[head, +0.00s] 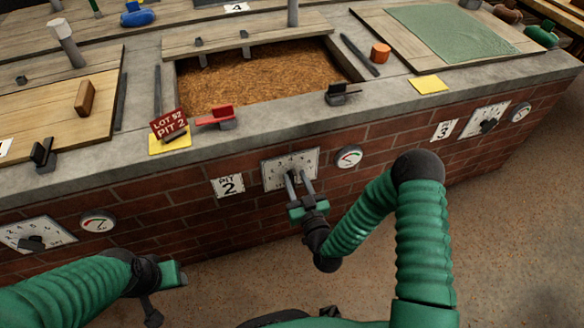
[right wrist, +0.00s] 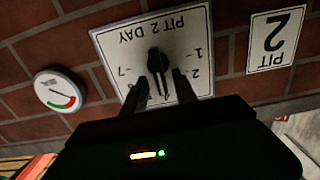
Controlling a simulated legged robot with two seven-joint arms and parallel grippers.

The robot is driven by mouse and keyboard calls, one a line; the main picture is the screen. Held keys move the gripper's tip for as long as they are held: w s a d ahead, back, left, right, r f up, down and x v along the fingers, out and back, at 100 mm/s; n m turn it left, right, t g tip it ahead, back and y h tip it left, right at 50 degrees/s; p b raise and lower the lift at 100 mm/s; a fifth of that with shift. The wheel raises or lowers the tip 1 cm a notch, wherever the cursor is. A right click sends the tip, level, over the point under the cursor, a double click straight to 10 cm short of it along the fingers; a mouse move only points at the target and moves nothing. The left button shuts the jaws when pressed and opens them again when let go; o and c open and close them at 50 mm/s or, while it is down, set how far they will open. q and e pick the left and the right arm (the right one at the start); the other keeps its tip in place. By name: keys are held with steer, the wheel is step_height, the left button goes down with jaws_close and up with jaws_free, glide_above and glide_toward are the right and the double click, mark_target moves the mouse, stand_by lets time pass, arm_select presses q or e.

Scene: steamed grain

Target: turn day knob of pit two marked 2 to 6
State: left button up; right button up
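The pit two dial plate (head: 305,160) is on the brick front wall, beside the white "PIT 2" sign (head: 228,186). In the right wrist view the plate (right wrist: 190,30) appears upside down, lettered PIT 2 DAY, with 7, 1 and 2 readable. Its black day knob (right wrist: 155,60) has a white line pointing down in that view, along the plate's upward direction; the numeral there is mostly hidden. My right gripper (head: 299,178) is at the plate, its two fingers apart, one on each side of the knob. My left gripper (head: 172,276) hangs at lower left, its fingers unclear.
A round gauge (head: 349,156) sits right of the plate. The pit's grain bed (head: 255,80) is above, with a red LOT 52 PIT 2 sign (head: 169,124) and a red-handled fitting (head: 215,116) on the ledge. Other dials (head: 36,234) (head: 487,119) are left and right.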

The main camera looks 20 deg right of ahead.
steer(key=shift+a+r, duration=0.1)
jaws_close()
